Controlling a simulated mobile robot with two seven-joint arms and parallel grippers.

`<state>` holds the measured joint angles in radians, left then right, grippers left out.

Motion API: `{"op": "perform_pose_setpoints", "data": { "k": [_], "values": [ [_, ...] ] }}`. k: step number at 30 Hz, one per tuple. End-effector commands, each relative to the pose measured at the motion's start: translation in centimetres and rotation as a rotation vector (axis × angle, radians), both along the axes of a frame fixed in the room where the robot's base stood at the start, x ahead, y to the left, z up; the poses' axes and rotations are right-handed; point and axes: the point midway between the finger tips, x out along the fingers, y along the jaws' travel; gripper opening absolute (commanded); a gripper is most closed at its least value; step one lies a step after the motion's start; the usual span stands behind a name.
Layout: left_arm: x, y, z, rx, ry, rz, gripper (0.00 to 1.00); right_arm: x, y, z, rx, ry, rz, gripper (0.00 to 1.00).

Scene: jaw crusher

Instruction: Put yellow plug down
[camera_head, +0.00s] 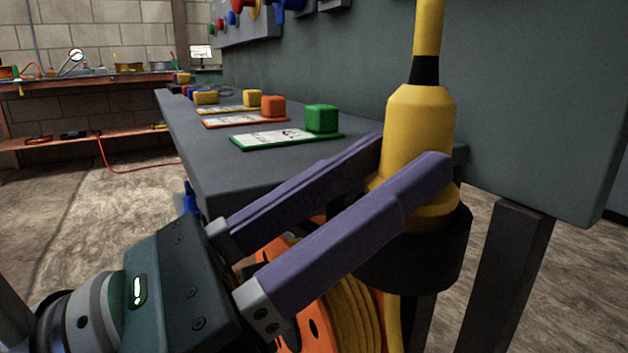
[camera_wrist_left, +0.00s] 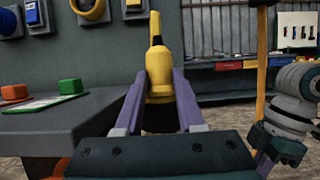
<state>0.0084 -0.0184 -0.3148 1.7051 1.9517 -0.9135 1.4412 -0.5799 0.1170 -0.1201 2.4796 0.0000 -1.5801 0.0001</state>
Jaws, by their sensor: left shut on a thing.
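The yellow plug (camera_head: 418,125) is upright between the purple fingers of my left gripper (camera_head: 408,162), which is shut on it. The plug has a black band near its narrow top and a wide black collar (camera_head: 415,262) at its bottom. It is held beside the right end of the grey bench. The plug also shows upright in the left wrist view (camera_wrist_left: 158,66), between the fingertips (camera_wrist_left: 161,84). The plug's lower end is partly hidden by the fingers.
The grey bench (camera_head: 215,165) carries green, orange and yellow blocks with labelled cards. Below the plug, an orange reel (camera_head: 305,318) holds wound yellow cable (camera_head: 352,318). A dark grey panel (camera_head: 535,115) stands behind. A shelf with tools (camera_head: 90,75) is at the far left; open floor lies before it.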

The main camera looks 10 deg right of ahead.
Motion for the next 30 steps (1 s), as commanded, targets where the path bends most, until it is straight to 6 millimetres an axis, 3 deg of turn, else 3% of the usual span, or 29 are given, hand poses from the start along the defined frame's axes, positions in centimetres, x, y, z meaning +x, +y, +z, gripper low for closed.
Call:
{"op": "perform_pose_setpoints", "data": {
  "k": [3,4,11,21,30],
  "values": [
    [0.0,0.0,-0.5,0.0,0.0,0.0,0.0,0.0,0.0,-0.4,0.0,0.0,0.0,0.0],
    [0.0,0.0,-0.3,0.0,0.0,0.0,0.41,0.0,0.0,-0.3,0.0,0.0,0.0,0.0],
    [0.0,0.0,-0.3,0.001,0.0,0.0,0.67,0.0,0.0,-0.3,-0.001,0.0,0.001,0.0],
    [0.0,0.1,0.3,0.001,0.0,0.0,0.68,0.0,-0.1,0.3,-0.005,-0.001,0.004,0.0],
    [-1.9,5.3,-2.4,0.005,0.004,0.001,0.68,0.0,-0.1,0.4,-0.005,-0.001,0.004,0.0]
  ]
}}
